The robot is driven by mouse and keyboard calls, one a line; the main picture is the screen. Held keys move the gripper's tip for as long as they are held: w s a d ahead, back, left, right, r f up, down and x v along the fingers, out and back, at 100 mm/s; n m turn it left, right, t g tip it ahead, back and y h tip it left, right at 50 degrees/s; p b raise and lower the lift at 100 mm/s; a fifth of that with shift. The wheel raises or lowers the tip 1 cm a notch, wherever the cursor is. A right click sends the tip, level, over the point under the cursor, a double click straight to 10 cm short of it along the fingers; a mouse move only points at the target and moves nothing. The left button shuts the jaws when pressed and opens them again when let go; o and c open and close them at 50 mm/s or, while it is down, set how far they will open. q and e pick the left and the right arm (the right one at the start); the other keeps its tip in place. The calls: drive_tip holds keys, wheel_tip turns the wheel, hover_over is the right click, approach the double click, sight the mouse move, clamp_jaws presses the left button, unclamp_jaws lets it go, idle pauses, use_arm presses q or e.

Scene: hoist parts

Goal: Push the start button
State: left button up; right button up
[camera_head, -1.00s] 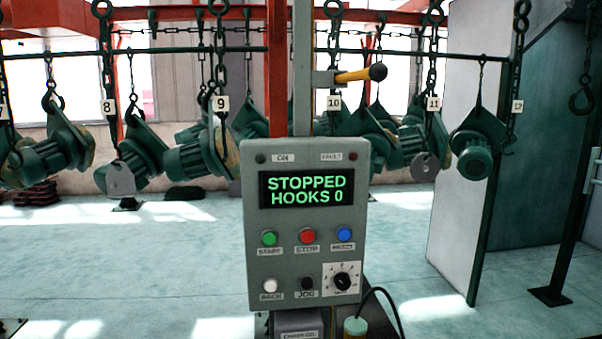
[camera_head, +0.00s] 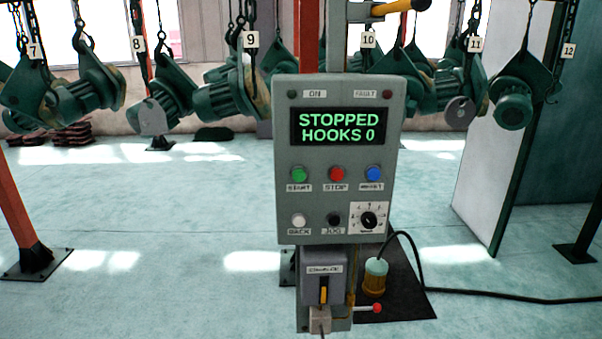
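The green start button (camera_head: 299,174) is on the left of the upper button row of a grey control panel (camera_head: 285,215). A label reading START sits just below it. The panel's display (camera_head: 338,126) reads "STOPPED HOOKS 0" in green letters. A red stop button (camera_head: 336,173) and a blue button (camera_head: 373,173) are to its right. A white button (camera_head: 299,220), a black jog button (camera_head: 334,220) and a rotary knob (camera_head: 369,220) form the row below. Neither of my grippers shows in the head view.
Green motor-like parts (camera_head: 513,105) hang from numbered hooks behind the panel. A red post (camera_head: 20,200) stands at left. Floor in front is open.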

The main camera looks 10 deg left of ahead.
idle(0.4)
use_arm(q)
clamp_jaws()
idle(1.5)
